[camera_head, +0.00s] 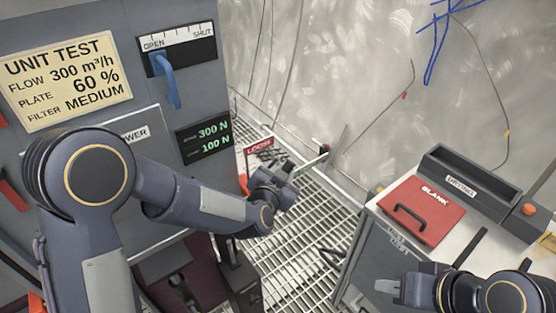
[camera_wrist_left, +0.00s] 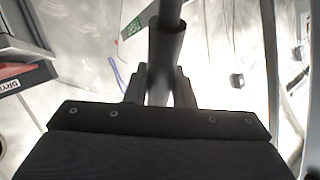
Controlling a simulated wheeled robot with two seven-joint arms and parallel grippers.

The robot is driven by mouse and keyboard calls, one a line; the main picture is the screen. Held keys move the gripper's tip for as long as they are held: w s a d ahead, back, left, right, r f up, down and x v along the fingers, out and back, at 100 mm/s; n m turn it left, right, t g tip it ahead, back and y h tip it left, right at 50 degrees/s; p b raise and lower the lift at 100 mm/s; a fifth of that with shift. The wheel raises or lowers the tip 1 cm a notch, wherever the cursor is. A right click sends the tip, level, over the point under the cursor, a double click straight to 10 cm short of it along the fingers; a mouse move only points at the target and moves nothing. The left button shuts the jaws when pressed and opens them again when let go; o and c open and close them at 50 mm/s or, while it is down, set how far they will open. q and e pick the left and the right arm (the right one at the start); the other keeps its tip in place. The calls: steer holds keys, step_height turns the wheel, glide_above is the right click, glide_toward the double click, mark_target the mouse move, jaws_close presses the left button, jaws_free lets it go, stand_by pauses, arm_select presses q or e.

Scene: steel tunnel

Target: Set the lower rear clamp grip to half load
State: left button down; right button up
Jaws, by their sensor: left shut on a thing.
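My left gripper (camera_head: 312,166) reaches past the grey unit's right edge, above the grating. In the left wrist view its fingers (camera_wrist_left: 160,88) are closed around a dark cylindrical grip (camera_wrist_left: 167,45) that runs up out of the picture.
A unit test card (camera_head: 68,80) reads 300 m³/h, 60 % and medium. A blue lever (camera_head: 168,80) hangs under an OPEN–SHUT scale. A red BLANK plate (camera_head: 425,205) and a dark tray (camera_head: 470,188) are on the right cabinet. Floor grating (camera_head: 305,235) lies between unit and cabinet.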

arm_select(q)
steer(key=shift+w+d+f+m+g+y+p, duration=0.3)
steer(key=shift+d+f+m+g+y+p, duration=0.25)
steer(key=shift+p, duration=1.45)
steer(key=shift+w+d+f+m+g+y+p, duration=0.15)
steer(key=shift+w+d+f+g+y+p, duration=0.45)
steer(key=shift+p, duration=1.35)
steer(key=shift+s+a+f+g, duration=0.1)
steer(key=shift+s+a+g, duration=0.15)
steer(key=shift+s+a, duration=0.1)
steer(key=c, duration=1.2)
jaws_free()
steer(key=shift+c, duration=0.2)
steer(key=v, duration=0.7)
steer(key=shift+s+a, duration=0.15)
steer(key=shift+s, duration=0.1)
